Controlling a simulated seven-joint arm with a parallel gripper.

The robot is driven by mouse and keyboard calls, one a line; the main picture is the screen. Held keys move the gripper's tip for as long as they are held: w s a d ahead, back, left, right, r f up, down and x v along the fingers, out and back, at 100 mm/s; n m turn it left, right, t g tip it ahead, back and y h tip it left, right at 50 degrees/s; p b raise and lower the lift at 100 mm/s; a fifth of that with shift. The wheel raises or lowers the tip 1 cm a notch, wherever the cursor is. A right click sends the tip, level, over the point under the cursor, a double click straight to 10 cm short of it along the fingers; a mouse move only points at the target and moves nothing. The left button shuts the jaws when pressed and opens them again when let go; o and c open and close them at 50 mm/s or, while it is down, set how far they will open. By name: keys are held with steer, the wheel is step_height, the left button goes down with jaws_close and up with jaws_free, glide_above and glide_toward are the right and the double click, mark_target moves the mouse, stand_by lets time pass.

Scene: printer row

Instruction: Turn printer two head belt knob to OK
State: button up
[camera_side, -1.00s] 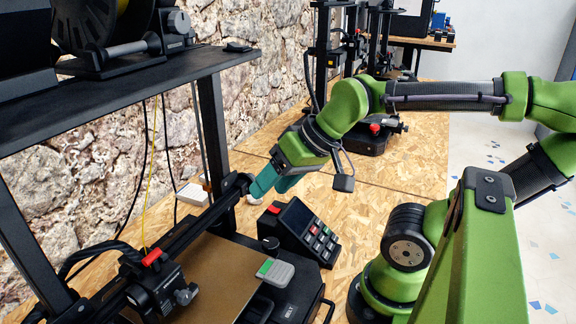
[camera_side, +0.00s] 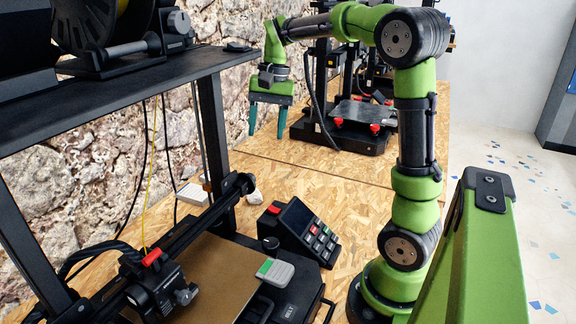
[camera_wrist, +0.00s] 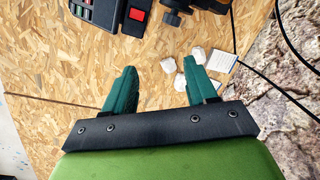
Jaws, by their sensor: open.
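My gripper (camera_side: 267,132) hangs fingers-down above the board table, open and empty, with its teal fingers apart. The wrist view also shows my gripper (camera_wrist: 158,75) over bare board. The near printer's head (camera_side: 150,292) is at the lower left, with a red clip on top and a grey knob (camera_side: 185,295) on its front. My gripper is well apart from it. A second printer (camera_side: 352,126) stands farther back, right of my gripper, with red knobs (camera_side: 375,129) under its plate. Which printer is number two, and any OK mark, cannot be read.
A tilted keypad panel (camera_side: 307,233) stands by the near printer; its edge shows in the wrist view (camera_wrist: 97,12). A black shelf (camera_side: 130,90) overhangs the near printer. White pieces (camera_wrist: 168,65) and cables lie near the stone wall.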

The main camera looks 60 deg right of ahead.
mark_target(252, 175)
steer(key=shift+w+d+r+m+g+y, duration=0.85)
steer(key=shift+w+r+m+y, duration=0.6)
steer(key=shift+r+m, duration=1.3)
steer(key=shift+m, duration=0.35)
steer(key=x, duration=1.6)
steer(key=shift+f, duration=0.4)
steer(key=shift+d, duration=0.1)
steer(key=c, duration=1.1)
steer(key=shift+o, duration=0.2)
steer(key=shift+s+t, duration=0.15)
steer(key=shift+t, duration=0.6)
steer(key=shift+s+t, duration=0.15)
steer(key=shift+t, duration=0.55)
steer(key=o, duration=1.1)
steer(key=shift+c, duration=0.2)
